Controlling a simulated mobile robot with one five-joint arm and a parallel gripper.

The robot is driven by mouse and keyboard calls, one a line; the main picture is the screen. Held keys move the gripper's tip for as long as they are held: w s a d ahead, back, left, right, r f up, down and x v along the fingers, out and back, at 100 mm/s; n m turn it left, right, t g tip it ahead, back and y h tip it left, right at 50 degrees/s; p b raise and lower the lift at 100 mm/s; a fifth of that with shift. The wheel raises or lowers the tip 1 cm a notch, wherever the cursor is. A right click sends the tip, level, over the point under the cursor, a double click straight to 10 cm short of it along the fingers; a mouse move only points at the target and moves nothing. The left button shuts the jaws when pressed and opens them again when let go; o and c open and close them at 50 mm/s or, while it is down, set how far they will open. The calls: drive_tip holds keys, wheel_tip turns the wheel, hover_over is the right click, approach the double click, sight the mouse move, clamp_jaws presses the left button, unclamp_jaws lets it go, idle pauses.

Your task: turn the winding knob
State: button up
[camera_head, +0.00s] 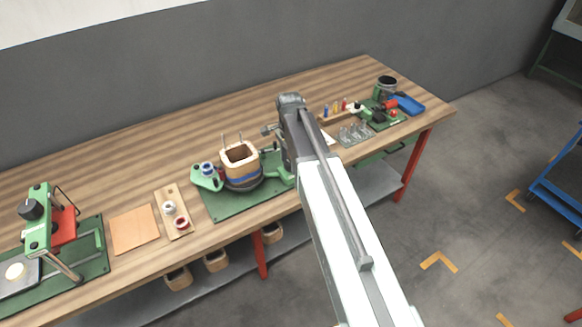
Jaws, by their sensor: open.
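The coil winder stands on a green base plate (225,207) near the middle of the bench. It carries a wooden coil form (240,155) with dark and blue winding around its lower part. A green bracket with a blue-and-white round part (207,170) is at its left. A small grey metal part (268,130) shows behind it, beside my arm; I cannot tell if this is the winding knob. My arm reaches in from the lower right and covers the winder's right side. My gripper (291,99) is at the arm's far end, open; its fingertips are not clear.
A green press with a black knob (30,209) stands at far left. An orange sheet (134,229) and a wooden strip with small spools (173,210) lie between. At right are screwdrivers, metal parts (355,134) and a blue tray (408,105). The bench back is clear.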

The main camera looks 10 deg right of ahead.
drive_tip(key=shift+r, duration=0.1)
clamp_jaws()
